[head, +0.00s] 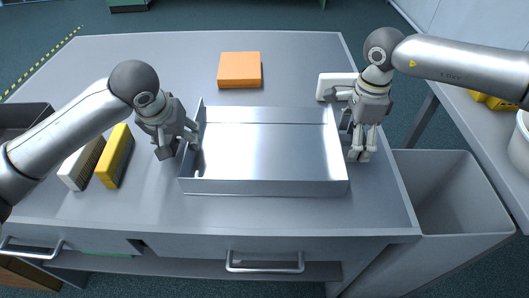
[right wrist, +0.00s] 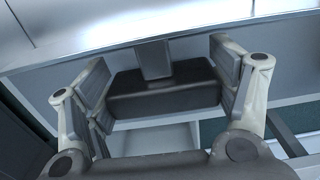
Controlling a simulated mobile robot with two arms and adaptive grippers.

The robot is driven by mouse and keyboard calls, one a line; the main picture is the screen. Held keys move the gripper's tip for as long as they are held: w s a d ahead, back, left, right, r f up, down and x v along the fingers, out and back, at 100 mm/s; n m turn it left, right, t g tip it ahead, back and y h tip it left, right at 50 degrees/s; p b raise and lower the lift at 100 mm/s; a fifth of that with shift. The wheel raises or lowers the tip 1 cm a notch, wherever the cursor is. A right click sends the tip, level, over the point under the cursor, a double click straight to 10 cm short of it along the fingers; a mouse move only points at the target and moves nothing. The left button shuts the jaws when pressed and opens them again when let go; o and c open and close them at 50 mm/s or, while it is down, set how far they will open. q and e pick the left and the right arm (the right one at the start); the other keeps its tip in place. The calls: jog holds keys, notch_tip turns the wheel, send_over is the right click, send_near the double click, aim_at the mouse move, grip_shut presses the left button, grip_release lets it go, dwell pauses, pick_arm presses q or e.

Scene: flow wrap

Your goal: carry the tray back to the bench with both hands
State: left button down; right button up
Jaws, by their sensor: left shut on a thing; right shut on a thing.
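The tray (head: 265,188) is a shallow, empty, shiny metal box in the middle of the head view, over the grey bench (head: 290,215). It looks level; I cannot tell whether its base touches the bench top. My left gripper (head: 180,148) is at the tray's left end and shut on it. My right gripper (head: 357,142) is at the right end, also shut. In the right wrist view its fingers flank a dark block-like handle (right wrist: 160,102) joined by a short stem to the metal tray (right wrist: 90,22). The left grip is partly hidden.
An orange block (head: 240,70) lies behind the tray, and a white object (head: 335,84) is behind the right gripper. Yellow (head: 116,158) and white (head: 82,164) blocks stand left. A grey bin (head: 450,195) is right of the bench. Bench drawers have handles (head: 265,266) in front.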

pick_arm(q)
jog(key=c, duration=0.8)
grip_release()
jog(key=shift+a, duration=0.15)
pick_arm(e)
jog(key=o, duration=1.6)
jog(key=shift+d+f, duration=0.1)
pick_arm(q)
jog(key=o, duration=0.4)
jog(key=shift+c, duration=0.2)
pick_arm(e)
jog(key=shift+o, duration=1.4)
jog(key=shift+r, duration=0.35)
pick_arm(q)
jog(key=v, duration=1.2)
pick_arm(e)
notch_tip(320, 180, up, 12)
jog(key=shift+f, duration=0.25)
pick_arm(q)
jog(key=shift+s+f, duration=0.1)
pick_arm(e)
jog(key=shift+f, duration=0.1)
